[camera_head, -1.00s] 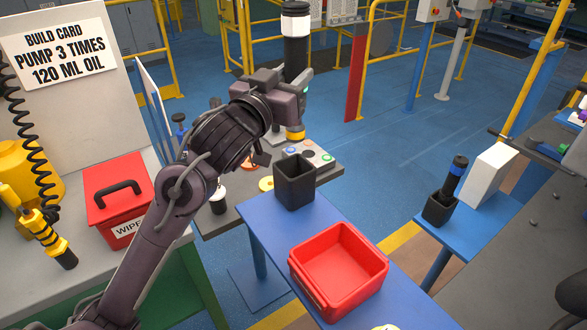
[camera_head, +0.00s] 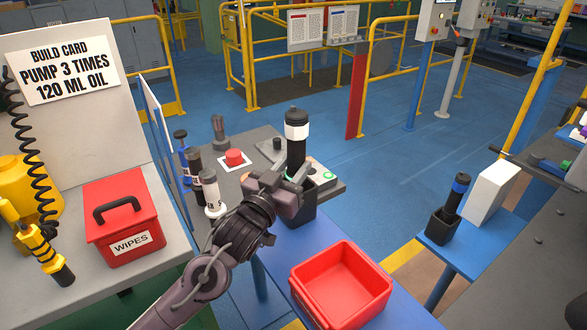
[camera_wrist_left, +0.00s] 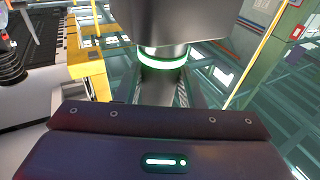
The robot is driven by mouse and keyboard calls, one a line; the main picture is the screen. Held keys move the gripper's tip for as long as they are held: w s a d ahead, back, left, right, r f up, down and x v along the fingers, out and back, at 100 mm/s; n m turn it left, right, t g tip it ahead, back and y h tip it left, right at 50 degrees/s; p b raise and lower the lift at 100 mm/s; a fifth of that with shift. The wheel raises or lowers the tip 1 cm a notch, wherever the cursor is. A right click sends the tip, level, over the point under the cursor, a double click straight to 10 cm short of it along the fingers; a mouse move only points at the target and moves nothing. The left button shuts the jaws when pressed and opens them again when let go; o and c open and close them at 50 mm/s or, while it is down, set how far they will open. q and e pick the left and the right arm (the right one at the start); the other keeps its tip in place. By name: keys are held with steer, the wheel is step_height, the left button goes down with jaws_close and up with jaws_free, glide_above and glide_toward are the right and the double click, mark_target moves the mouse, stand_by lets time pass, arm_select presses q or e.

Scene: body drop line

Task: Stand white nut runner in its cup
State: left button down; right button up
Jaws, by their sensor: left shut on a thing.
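The white nut runner (camera_head: 296,132), a black tool with a white band near its top, stands about upright in my left gripper (camera_head: 291,184). The gripper is shut on it. In the left wrist view the tool's dark body and pale ring (camera_wrist_left: 163,58) fill the top middle. The square black cup (camera_head: 301,212) stands at the far end of the blue table, directly below and behind the gripper. The gripper and wrist hide the tool's lower end and much of the cup's mouth, so I cannot tell whether the tip is inside. My right gripper is out of view.
A red bin (camera_head: 342,284) stands on the blue table, nearer me. A red wipes box (camera_head: 122,222) is at left.

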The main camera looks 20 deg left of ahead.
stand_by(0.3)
arm_select(q)
steer(key=shift+f, duration=0.15)
steer(key=c, duration=1)
jaws_free()
steer(key=shift+s+f, duration=0.1)
steer(key=shift+o, duration=0.2)
steer(key=shift+s, duration=0.1)
steer(key=b+v, duration=0.2)
steer(key=v, duration=0.9)
steer(key=shift+s+b, duration=0.4)
steer(key=shift+a, duration=0.1)
